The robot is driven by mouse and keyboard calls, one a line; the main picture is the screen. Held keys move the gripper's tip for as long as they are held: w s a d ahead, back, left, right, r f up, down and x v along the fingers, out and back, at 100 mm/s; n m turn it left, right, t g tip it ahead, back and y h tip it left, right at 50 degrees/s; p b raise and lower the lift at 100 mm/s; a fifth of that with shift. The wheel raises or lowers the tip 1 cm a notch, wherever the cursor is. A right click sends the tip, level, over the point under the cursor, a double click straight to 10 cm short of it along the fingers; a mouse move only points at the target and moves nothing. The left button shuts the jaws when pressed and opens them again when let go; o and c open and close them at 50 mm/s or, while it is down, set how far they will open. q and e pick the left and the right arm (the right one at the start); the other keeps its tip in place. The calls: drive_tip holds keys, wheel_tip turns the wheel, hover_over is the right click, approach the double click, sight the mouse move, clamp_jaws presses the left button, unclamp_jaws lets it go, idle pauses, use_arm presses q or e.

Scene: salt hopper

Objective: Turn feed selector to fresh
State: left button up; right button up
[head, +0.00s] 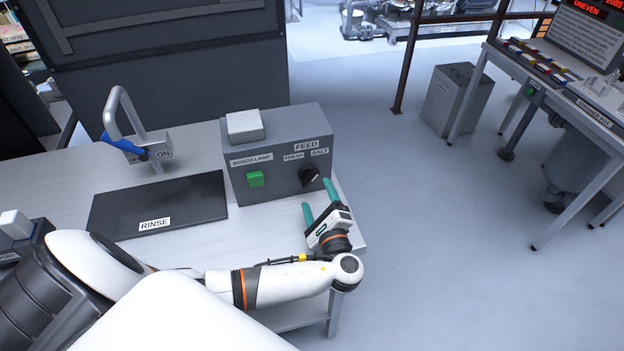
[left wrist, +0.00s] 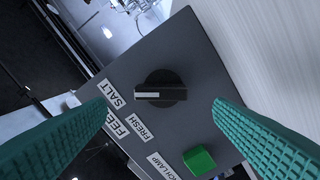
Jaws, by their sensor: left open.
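The feed selector is a round black knob (head: 309,177) on the front of a grey box (head: 277,155), under the FRESH label (head: 293,156) and SALT label (head: 320,152). In the left wrist view the knob (left wrist: 161,93) shows a white mark pointing left, toward the SALT label (left wrist: 115,93); the FRESH label (left wrist: 139,129) is lower. My left gripper (head: 318,199) is open in front of the knob. Its teal fingers (left wrist: 161,106) lie on either side of the knob in the wrist view, with visible gaps. My right gripper is not in view.
A green BENCH LAMP button (head: 256,179) sits left of the knob on the same box. A black RINSE plate (head: 160,205) and a tap with a blue lever (head: 124,145) stand further left on the bench.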

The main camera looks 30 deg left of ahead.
sight(310, 183)
use_arm(q)
drive_tip(key=x, duration=0.4)
drive_tip(key=shift+w+a+p, duration=0.25)
drive_tip(key=shift+p, duration=0.1)
drive_tip(key=shift+w+a, duration=0.25)
drive_tip(key=shift+a, duration=0.05)
drive_tip(key=shift+a+f, duration=0.1)
drive_tip(key=c, duration=1)
drive_tip(key=shift+f+n+b, duration=0.15)
drive_tip(key=shift+n+b, duration=0.2)
drive_tip(key=shift+n, duration=0.05)
drive_tip(key=shift+f+n+b, duration=0.15)
drive_tip(key=shift+n+b, duration=0.75)
drive_tip(key=shift+b, duration=0.1)
drive_tip(key=n+b, duration=0.9)
drive_tip(key=b, duration=0.2)
drive_tip(key=shift+s+f+n, duration=0.1)
drive_tip(key=shift+n, duration=0.2)
drive_tip(key=shift+r+n+b, duration=0.25)
drive_tip(key=shift+n+b, duration=0.75)
drive_tip(key=shift+b, duration=0.4)
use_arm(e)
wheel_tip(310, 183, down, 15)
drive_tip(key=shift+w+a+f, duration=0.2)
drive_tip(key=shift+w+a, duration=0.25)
